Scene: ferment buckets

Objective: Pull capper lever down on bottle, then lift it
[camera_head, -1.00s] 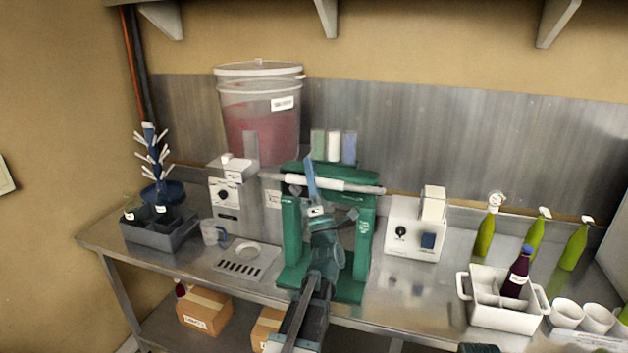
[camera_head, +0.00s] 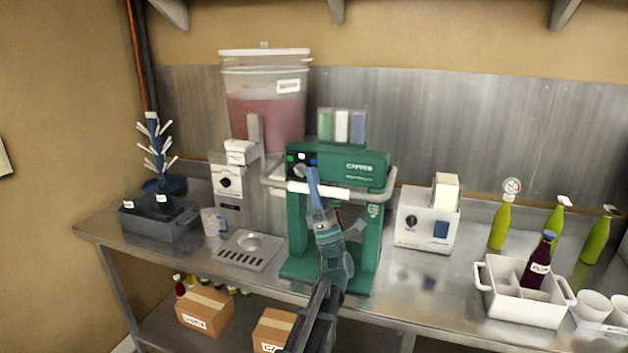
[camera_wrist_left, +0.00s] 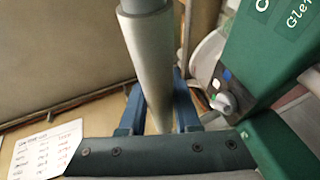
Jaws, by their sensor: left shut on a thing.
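The green capper (camera_head: 366,160) stands on the steel bench. Its lever (camera_head: 352,192), a white bar with side arms, lies across the front below the capper's head. My left gripper (camera_head: 313,186) is shut on the lever bar, left of its middle. In the left wrist view the grey lever bar (camera_wrist_left: 150,75) runs between my blue fingers (camera_wrist_left: 158,105), with the green capper at the right. My gripper and wrist hide most of the space between the capper's posts, so I cannot tell whether a bottle stands there. My right gripper is not in view.
A dark-red bottle (camera_head: 538,266) stands in a white crate (camera_head: 520,308) at the right. Green bottles (camera_head: 500,226) stand behind it. A white box device (camera_head: 425,222) is right of the capper. A drip tray (camera_head: 247,250) and mug (camera_head: 212,222) are at the left.

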